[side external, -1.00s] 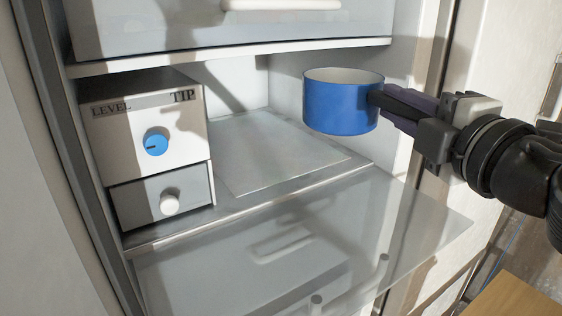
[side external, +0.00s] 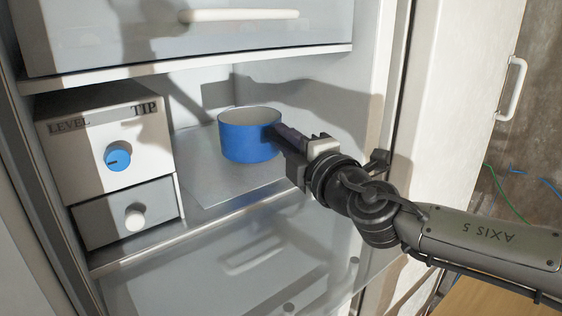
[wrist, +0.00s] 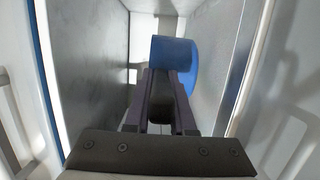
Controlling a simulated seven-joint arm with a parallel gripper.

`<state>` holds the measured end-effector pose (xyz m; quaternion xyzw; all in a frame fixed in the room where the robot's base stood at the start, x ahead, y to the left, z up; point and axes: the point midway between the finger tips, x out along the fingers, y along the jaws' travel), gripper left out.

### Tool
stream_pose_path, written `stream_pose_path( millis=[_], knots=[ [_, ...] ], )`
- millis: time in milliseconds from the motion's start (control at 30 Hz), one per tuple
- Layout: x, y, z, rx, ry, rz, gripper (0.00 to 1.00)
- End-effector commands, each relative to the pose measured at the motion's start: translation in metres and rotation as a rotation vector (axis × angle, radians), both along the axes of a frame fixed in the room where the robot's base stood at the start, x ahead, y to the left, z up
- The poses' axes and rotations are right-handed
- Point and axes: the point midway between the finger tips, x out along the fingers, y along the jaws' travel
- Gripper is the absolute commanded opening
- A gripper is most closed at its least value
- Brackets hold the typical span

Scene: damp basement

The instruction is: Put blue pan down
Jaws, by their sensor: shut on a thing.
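The blue pan (side external: 250,142) is upright inside the open cabinet, over the grey plate (side external: 205,195) on the shelf. Its inside is pale. I cannot tell whether its base touches the plate. My gripper (side external: 284,140) reaches in from the right and is shut on the pan's handle, which the fingers largely hide. In the wrist view the blue pan (wrist: 178,62) sits just beyond the fingers of my gripper (wrist: 165,95), and a dark handle shows between them.
A white box (side external: 105,140) with a blue knob and a drawer stands on the shelf to the left. A white-handled drawer (side external: 200,42) is above. A clear panel (side external: 225,270) lies below the shelf front. The cabinet's right wall is close to my gripper.

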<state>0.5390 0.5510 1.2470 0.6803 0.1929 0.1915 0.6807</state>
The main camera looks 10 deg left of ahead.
Motion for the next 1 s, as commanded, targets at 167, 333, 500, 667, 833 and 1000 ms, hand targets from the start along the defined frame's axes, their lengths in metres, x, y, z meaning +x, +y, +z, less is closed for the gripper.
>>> stream_pose_path(
  millis=[167, 333, 500, 667, 833, 1000],
  knots=[
    [0.006, 0.005, -0.002, 0.010, -0.009, -0.002, 0.00],
    [0.010, 0.008, -0.018, 0.006, -0.007, -0.003, 0.00],
    [0.009, 0.008, -0.035, 0.007, -0.007, -0.003, 0.00],
    [0.009, 0.008, -0.039, 0.010, -0.010, -0.002, 0.00],
    [0.009, 0.008, -0.039, 0.010, -0.009, -0.002, 0.00],
    [0.009, 0.008, -0.042, 0.009, -0.010, -0.003, 0.00]
  ],
)
